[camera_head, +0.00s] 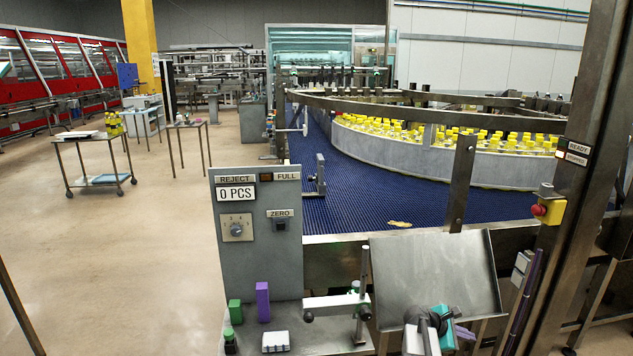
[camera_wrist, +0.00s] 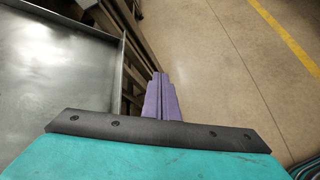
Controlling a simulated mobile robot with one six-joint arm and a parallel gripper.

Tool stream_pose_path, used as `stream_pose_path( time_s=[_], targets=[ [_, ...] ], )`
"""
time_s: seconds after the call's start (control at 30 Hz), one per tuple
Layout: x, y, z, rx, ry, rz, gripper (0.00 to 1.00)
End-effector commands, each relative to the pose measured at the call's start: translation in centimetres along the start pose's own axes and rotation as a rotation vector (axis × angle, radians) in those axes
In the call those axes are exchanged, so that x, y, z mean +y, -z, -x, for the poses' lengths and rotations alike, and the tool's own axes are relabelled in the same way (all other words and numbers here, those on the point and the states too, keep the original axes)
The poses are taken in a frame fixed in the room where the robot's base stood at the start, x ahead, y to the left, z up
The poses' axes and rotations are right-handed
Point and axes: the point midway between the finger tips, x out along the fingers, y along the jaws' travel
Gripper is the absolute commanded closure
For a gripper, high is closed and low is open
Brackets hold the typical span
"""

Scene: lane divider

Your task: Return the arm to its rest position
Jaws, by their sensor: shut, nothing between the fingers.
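My gripper (camera_head: 466,334) shows at the lower right of centre in the head view, in front of the lower edge of the sloped metal tray (camera_head: 425,268). It has a teal body and purple fingers. In the wrist view the purple fingers (camera_wrist: 159,80) lie together, shut with nothing between them. They point out past the dark bar, over the gap between the metal tray (camera_wrist: 50,70) on the left and the floor on the right. Most of my arm is outside the head view.
A grey control box (camera_head: 258,265) reading "0 PCS" stands left of the tray. Green and purple blocks (camera_head: 262,301) sit on the shelf below it. A steel post (camera_head: 580,150) with a red stop button (camera_head: 539,210) rises at the right. The blue conveyor (camera_head: 350,205) lies behind.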

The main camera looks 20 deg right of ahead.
Motion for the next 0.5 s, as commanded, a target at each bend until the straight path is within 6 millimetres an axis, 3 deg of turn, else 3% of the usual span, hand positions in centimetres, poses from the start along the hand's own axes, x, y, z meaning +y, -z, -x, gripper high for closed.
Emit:
stream_pose_path(
  time_s=[0.03, 0.2, 0.5],
  targets=[
    [-1.4, 2.2, 0.8, 0.032, 0.017, -0.019, 1.00],
    [-6.1, 8.9, 3.1, 0.128, 0.093, -0.106, 1.00],
    [-16.0, 19.0, 8.3, 0.255, 0.275, -0.243, 1.00]
  ],
)
